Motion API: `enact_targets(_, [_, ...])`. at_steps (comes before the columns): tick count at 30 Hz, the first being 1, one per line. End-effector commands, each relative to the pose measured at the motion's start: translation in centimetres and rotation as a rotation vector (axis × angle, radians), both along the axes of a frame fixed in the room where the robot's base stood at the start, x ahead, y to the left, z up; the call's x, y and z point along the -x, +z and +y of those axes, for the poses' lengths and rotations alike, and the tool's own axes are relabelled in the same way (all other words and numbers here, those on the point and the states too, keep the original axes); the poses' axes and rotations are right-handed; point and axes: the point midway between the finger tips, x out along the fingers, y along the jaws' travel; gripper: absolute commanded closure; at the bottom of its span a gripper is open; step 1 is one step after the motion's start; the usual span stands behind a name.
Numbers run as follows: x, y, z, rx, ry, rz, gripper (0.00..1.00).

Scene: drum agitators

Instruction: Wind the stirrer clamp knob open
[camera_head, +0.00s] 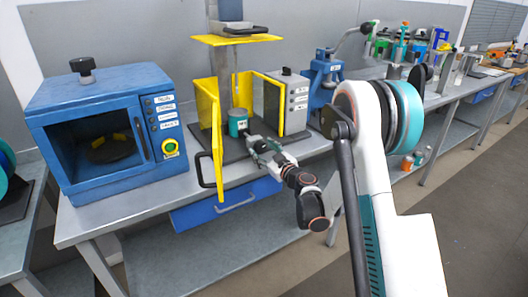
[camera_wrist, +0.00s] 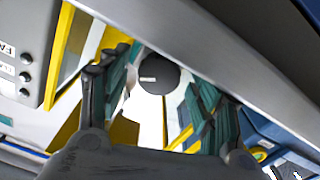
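A dark round knob (camera_wrist: 158,74) with a white mark shows in the wrist view, between my finger pads. I take it for the stirrer clamp knob; I cannot pick it out in the head view. My gripper (camera_wrist: 161,84) has its fingers apart, one on each side of the knob, with no clear contact. In the head view my gripper (camera_head: 254,146) reaches into the yellow-guarded machine (camera_head: 206,105), just in front of the teal can (camera_head: 238,128). The fingertips are partly hidden there.
Yellow guard panels stand on both sides of the can, with a yellow plate (camera_head: 238,39) above. A control box (camera_head: 297,95) stands at the right. A blue oven (camera_head: 105,130) is to the left and a blue press (camera_head: 322,80) to the right. A grey bar (camera_wrist: 215,60) crosses the wrist view.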

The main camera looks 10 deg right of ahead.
Motion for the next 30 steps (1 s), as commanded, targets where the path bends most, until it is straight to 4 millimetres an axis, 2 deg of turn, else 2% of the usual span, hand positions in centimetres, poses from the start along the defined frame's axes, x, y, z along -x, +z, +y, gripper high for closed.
enact_targets(8, [0.3, 0.0, -0.1, 0.0, -0.001, 0.0, 0.42])
enact_targets(21, [6.1, 0.0, -2.1, 0.0, -0.001, 0.0, 0.42])
enact_targets(30, [7.2, 0.0, -2.3, 0.0, 0.0, 0.0, 0.42])
